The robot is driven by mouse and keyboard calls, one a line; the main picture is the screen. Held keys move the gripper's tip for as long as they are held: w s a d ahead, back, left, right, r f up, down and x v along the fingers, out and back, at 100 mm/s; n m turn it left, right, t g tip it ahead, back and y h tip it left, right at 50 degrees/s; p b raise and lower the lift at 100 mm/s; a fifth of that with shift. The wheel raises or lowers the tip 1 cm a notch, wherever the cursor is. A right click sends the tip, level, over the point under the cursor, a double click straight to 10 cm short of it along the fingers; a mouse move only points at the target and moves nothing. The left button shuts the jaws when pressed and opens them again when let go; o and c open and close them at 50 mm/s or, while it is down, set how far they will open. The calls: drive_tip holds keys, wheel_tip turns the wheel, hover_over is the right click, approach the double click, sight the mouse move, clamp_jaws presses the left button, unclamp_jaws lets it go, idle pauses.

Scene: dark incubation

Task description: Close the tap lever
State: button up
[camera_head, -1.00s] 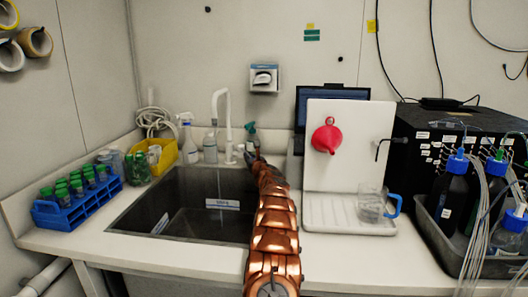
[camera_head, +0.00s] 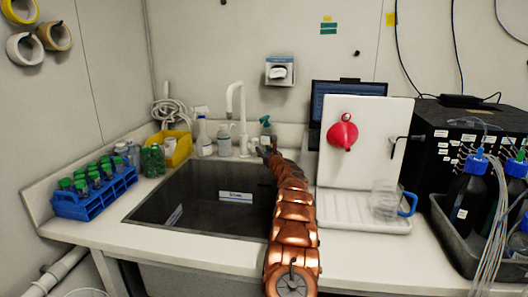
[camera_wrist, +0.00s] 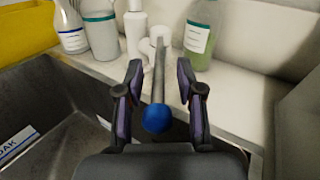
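The white tap (camera_head: 236,112) with a curved spout stands on the counter behind the sink. Its lever shows in the wrist view as a thin grey rod with a blue round knob (camera_wrist: 157,118) at its near end. The rod runs from a white base toward the camera. My gripper (camera_wrist: 160,72) is open, with one finger on each side of the lever. I see gaps between the rod and both fingers. In the head view my gripper (camera_head: 268,148) is small and dark, just right of the tap, and the lever cannot be made out there.
The dark sink (camera_head: 190,205) lies below and left of my arm. Bottles (camera_wrist: 100,35) and a green-liquid bottle (camera_wrist: 202,30) stand close behind the gripper. A white drying rack (camera_head: 360,222) with a clear blue-handled jug (camera_head: 386,203) is right of the arm.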

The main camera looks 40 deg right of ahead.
drive_tip(key=shift+v, duration=1.8)
drive_tip(key=v, duration=0.8)
drive_tip(key=shift+s, duration=0.2)
drive_tip(key=shift+a, duration=0.1)
